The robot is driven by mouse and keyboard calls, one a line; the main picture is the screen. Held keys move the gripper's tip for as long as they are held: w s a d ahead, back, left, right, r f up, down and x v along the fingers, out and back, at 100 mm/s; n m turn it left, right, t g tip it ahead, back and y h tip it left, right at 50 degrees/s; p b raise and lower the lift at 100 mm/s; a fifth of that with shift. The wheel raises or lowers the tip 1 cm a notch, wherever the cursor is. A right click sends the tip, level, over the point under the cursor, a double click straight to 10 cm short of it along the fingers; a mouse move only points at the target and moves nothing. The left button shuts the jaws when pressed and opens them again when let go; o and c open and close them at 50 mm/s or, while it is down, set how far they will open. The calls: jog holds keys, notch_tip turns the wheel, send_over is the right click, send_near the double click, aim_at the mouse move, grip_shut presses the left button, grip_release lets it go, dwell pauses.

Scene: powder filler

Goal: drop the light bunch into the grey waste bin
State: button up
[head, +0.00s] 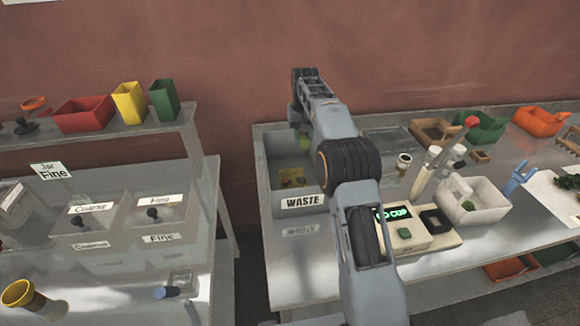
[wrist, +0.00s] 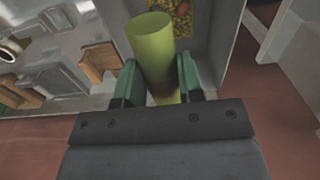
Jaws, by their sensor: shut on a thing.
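My gripper (head: 300,122) is shut on a light yellow-green, cylinder-shaped bunch (head: 305,140), held over the back part of the grey waste bin (head: 279,147). My arm hides part of the bin's right side.
Green and orange bins stand farther right. A separate shelf with colored boxes (head: 84,113) is left, across a gap.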

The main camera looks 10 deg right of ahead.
jog(key=shift+w+d+f, duration=0.15)
jog(key=shift+f, duration=0.45)
jog(key=shift+f+b, duration=0.3)
jog(key=shift+f, duration=1.95)
jog(key=o, duration=0.9)
jog(key=shift+o, duration=0.2)
notch_tip(320, 180, up, 12)
jog(key=shift+p, duration=0.3)
